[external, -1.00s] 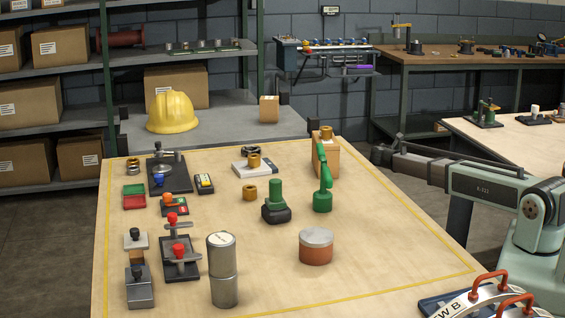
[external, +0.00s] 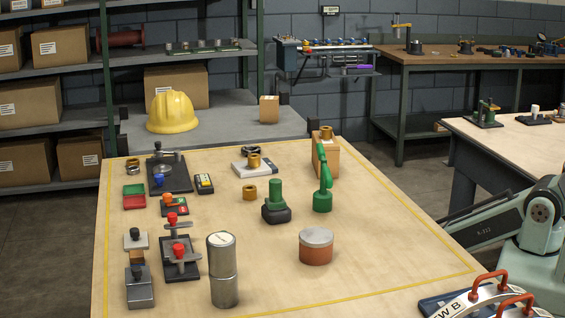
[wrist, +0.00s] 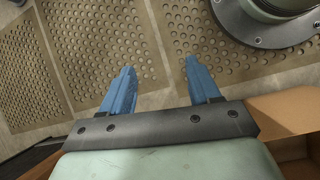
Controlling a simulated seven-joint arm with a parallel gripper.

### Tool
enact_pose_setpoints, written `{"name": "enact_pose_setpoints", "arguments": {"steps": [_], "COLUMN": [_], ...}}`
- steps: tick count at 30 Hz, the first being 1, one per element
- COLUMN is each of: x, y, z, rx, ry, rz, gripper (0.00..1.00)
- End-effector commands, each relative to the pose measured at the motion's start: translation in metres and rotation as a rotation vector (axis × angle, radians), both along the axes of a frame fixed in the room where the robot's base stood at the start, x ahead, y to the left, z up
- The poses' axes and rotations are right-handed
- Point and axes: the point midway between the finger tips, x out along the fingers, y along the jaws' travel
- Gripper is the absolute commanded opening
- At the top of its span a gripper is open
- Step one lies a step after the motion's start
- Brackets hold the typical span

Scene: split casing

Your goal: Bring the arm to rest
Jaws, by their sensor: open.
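My gripper (wrist: 160,80) shows in the wrist view with its two blue fingers spread apart and nothing between them. It hangs over perforated floor plates (wrist: 100,45), close to a round dark flange (wrist: 275,25) at the top right. In the external view my gripper is out of sight; only part of my arm shows at the right edge, folded down beside the table.
The wooden table (external: 385,265) carries a red-brown pot with a grey lid (external: 316,247), a metal cylinder (external: 222,270), a green-handled tool (external: 322,190), brass rings and several fixtures. Red-handled plates (external: 490,300) lie at the front right. A cardboard-brown box (wrist: 290,115) shows at right in the wrist view.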

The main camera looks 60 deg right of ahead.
Motion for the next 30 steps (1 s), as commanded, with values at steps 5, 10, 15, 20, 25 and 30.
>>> {"name": "enact_pose_setpoints", "arguments": {"steps": [5, 10, 15, 20, 25, 30], "x": [-0.073, -0.133, -0.173, -0.182, -0.182, -0.182], "y": [0.065, 0.113, 0.143, 0.149, 0.149, 0.149], "z": [-0.022, -0.032, -0.034, -0.035, -0.035, -0.035], "rx": [0.062, 0.085, 0.083, 0.081, 0.081, 0.081], "ry": [0.016, 0.051, 0.086, 0.096, 0.096, 0.096], "rz": [-0.22, -0.429, -0.579, -0.616, -0.616, -0.616], "gripper": [0.62, 0.62, 0.62, 0.62, 0.62, 0.62]}}
